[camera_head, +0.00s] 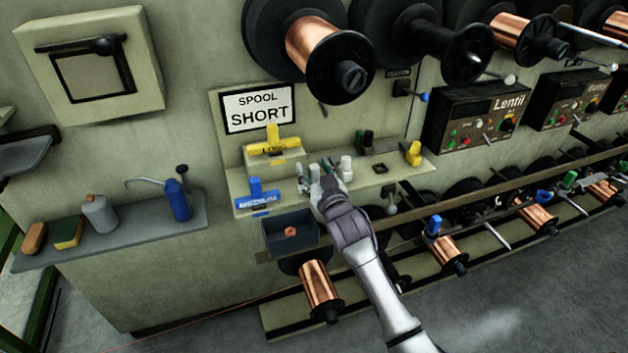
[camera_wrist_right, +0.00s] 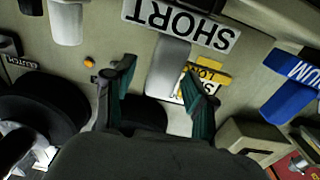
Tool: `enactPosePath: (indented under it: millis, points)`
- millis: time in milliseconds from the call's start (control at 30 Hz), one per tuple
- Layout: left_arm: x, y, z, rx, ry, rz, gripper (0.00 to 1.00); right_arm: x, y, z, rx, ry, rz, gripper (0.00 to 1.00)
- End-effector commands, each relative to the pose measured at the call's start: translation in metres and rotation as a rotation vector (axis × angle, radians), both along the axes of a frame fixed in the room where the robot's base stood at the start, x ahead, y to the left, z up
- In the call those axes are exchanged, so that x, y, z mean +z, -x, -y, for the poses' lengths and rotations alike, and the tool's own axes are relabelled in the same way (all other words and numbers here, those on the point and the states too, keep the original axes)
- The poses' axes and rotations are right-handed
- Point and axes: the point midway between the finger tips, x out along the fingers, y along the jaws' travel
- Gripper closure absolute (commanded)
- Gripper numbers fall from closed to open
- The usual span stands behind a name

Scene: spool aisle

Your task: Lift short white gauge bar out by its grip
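The short white gauge bar (camera_wrist_right: 178,22) shows upside down in the right wrist view, labelled SHORT, with a pale upright grip (camera_wrist_right: 168,68). My right gripper (camera_wrist_right: 158,80) is open, one green-lined finger on each side of the grip. The finger at picture right looks close to the grip; a gap shows at the other. In the head view my right gripper (camera_head: 314,180) is at the wall ledge and hides most of the white bar. The yellow LONG bar (camera_head: 272,149) and blue MEDIUM bar (camera_head: 257,197) stand to its left. My left gripper is out of view.
The ledge (camera_head: 237,184) also holds a yellow piece (camera_head: 414,153) and a white peg (camera_head: 346,166). A dark bin (camera_head: 290,246) hangs below it. A SPOOL SHORT sign (camera_head: 259,108) and copper spools (camera_head: 314,42) are above. A side shelf (camera_head: 150,233) holds bottles.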

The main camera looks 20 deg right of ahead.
Motion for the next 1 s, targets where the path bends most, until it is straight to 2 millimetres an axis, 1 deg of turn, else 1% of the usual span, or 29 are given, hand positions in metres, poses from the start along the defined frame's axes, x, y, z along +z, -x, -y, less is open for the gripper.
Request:
enactPosePath:
  millis: [33,300,600,733,867,1000]
  points:
    - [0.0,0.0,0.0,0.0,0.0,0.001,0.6,0.0,0.0,0.0,0.0,0.0,0.0,0.55]
    - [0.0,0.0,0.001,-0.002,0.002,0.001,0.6,0.0,0.0,0.0,0.0,0.0,-0.001,1.0]
    - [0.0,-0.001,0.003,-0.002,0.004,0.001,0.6,0.001,0.0,0.0,0.0,0.001,0.001,1.0]
    - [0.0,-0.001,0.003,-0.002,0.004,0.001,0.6,0.006,0.0,0.0,0.0,0.001,0.002,1.0]
    - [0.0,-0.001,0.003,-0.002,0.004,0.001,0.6,0.021,0.0,0.0,0.0,0.002,0.005,1.0]
    - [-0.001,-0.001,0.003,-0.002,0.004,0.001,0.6,0.046,0.001,0.003,-0.001,0.003,0.006,1.0]
